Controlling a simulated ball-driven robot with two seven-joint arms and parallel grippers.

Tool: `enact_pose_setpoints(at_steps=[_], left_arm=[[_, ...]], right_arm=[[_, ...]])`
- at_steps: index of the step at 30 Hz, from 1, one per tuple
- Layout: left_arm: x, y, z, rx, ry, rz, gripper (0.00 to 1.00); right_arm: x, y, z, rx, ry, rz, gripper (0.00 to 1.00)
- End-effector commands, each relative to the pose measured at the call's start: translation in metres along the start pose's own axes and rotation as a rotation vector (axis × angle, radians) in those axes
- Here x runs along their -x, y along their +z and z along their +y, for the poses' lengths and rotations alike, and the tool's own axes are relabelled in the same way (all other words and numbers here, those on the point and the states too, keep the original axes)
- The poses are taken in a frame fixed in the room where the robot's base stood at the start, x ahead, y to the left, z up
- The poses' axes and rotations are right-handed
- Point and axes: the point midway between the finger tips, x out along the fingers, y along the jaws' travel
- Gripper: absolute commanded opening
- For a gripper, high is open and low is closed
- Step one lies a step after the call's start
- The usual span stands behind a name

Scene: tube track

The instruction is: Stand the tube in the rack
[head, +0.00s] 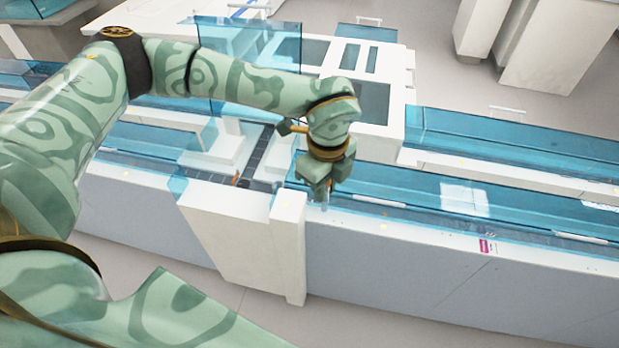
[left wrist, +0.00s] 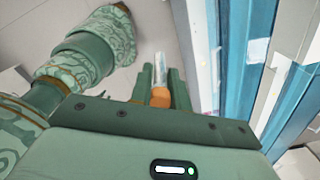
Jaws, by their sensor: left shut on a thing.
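My left gripper (head: 318,188) is above the front edge of the tube track, pointing down. In the left wrist view, the gripper (left wrist: 160,88) is shut on the tube (left wrist: 160,69), a clear tube with an orange cap (left wrist: 160,97). The cap sits between the fingers and the clear body extends beyond them. In the head view the tube is mostly hidden by the gripper. I cannot make out a rack for certain in either view. My right gripper is not in view.
Blue clear covers (head: 500,205) run along the track to the right. A white post (head: 289,245) stands at the front, just left of the gripper. A dark belt (head: 262,155) crosses behind it. An upright blue panel (head: 245,60) stands farther back. Grey floor lies in front.

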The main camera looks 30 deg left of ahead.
Motion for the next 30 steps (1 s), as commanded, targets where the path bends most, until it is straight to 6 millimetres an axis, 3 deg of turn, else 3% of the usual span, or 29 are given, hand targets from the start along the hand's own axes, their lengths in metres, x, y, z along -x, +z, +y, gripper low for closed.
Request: enact_pose_setpoints(at_steps=[12,17,20,30], left_arm=[[0.002,-0.005,0.001,-0.006,-0.001,0.0,0.02],[-0.005,-0.005,0.006,-0.178,0.004,0.005,0.02],[-0.015,-0.005,0.012,-0.447,0.006,0.011,0.02],[-0.054,-0.003,0.043,-1.746,-0.009,0.028,0.02]], right_arm=[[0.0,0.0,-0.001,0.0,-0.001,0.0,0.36],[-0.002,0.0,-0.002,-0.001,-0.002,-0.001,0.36],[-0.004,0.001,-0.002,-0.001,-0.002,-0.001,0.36],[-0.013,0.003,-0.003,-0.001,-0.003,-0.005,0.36]])
